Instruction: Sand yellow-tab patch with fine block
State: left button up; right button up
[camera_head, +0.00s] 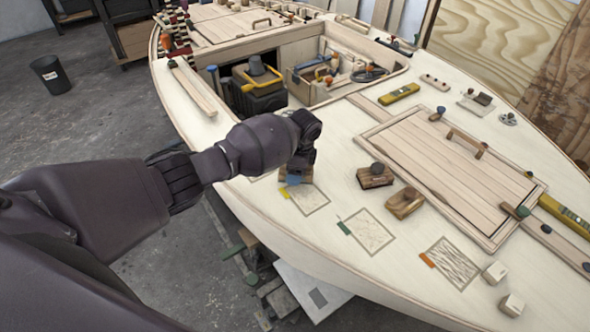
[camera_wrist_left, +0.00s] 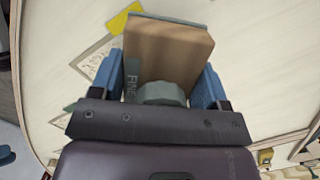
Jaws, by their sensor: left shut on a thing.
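My left gripper (camera_head: 294,180) is shut on the fine block. The fine block (camera_wrist_left: 170,55) is tan wood with a grey edge and the label "FINE". The yellow-tab patch (camera_head: 309,201) is a pale outlined rectangle on the deck, its yellow tab (camera_head: 284,193) at the left corner; the tab also shows in the left wrist view (camera_wrist_left: 126,17). The block is at the patch's upper-left end, partly hidden by my gripper. I cannot tell whether it touches the deck. My right gripper is not in view.
A green-tab patch (camera_head: 368,232) and an orange-tab patch (camera_head: 453,262) lie to the right. Two pale cubes (camera_head: 495,272) sit near the hull edge.

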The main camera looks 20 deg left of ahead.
pick_arm(q)
jog(key=shift+w+a+r+p, duration=0.1)
jog(key=shift+w+r+p, duration=0.1)
jog(key=shift+r+p, duration=1.05)
jog(key=shift+r, duration=0.1)
jog(key=shift+r+p, duration=0.6)
jog(key=shift+r, duration=0.35)
jog(key=shift+s+r+p, duration=0.1)
jog(key=shift+r+p, duration=0.05)
jog(key=shift+p, duration=0.15)
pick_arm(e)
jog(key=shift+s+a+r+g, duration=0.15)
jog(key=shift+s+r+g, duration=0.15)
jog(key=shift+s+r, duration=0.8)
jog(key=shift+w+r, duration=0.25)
